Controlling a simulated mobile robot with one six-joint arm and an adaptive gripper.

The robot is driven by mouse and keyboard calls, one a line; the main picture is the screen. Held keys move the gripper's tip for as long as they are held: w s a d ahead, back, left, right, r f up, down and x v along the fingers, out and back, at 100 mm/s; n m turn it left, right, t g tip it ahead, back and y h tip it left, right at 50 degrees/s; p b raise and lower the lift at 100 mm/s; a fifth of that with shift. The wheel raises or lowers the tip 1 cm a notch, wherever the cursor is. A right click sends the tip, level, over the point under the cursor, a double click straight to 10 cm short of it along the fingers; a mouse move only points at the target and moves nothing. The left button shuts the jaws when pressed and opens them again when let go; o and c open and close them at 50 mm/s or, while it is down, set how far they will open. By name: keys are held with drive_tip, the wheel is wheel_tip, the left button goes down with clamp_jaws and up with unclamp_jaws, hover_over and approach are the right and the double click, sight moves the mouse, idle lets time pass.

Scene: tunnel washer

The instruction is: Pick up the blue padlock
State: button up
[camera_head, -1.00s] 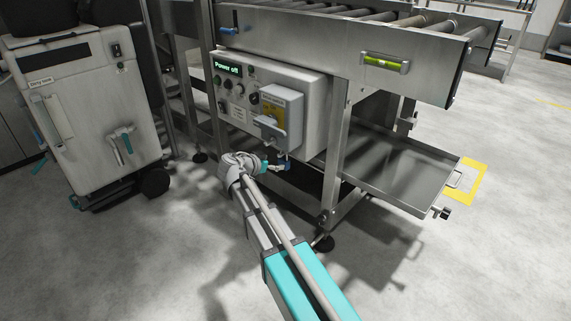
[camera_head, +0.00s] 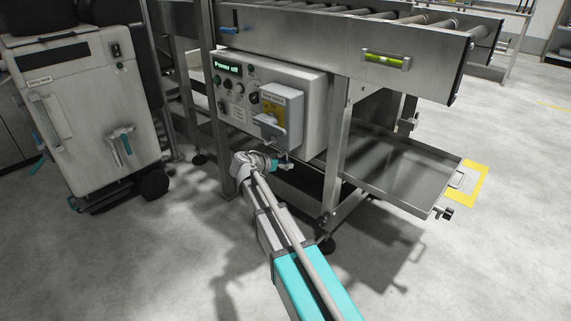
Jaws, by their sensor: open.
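My gripper (camera_head: 288,166), grey with teal parts, is just below the control panel's lower edge, under a grey switch lever (camera_head: 270,127). It is open; its fingers look very small at this distance. I cannot make out the blue padlock clearly now. The gripper covers the spot below the lever where a small blue shape showed earlier. Whether the fingers are around the padlock or only in front of it, I cannot tell.
The control box (camera_head: 310,90) reads "Power off". Above is a roller conveyor (camera_head: 420,50) with a green level. A metal tray (camera_head: 400,168) and a frame leg (camera_head: 335,170) stand close to the right. A white cart (camera_head: 90,110) is at left. The floor in front is open.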

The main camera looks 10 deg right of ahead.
drive_tip(key=shift+c, duration=0.3)
drive_tip(key=c, duration=1.2)
drive_tip(key=shift+r, duration=0.1)
drive_tip(key=shift+r+p, duration=0.85)
drive_tip(key=shift+p, duration=0.1)
drive_tip(key=s+a, duration=0.3)
drive_tip(key=a, duration=0.1)
drive_tip(key=s+a, duration=0.4)
drive_tip(key=a, duration=0.1)
drive_tip(key=s+a, duration=0.3)
drive_tip(key=a, duration=0.2)
drive_tip(key=shift+s+a+f, duration=0.2)
drive_tip(key=shift+s+a, duration=0.05)
drive_tip(key=shift+s, duration=0.05)
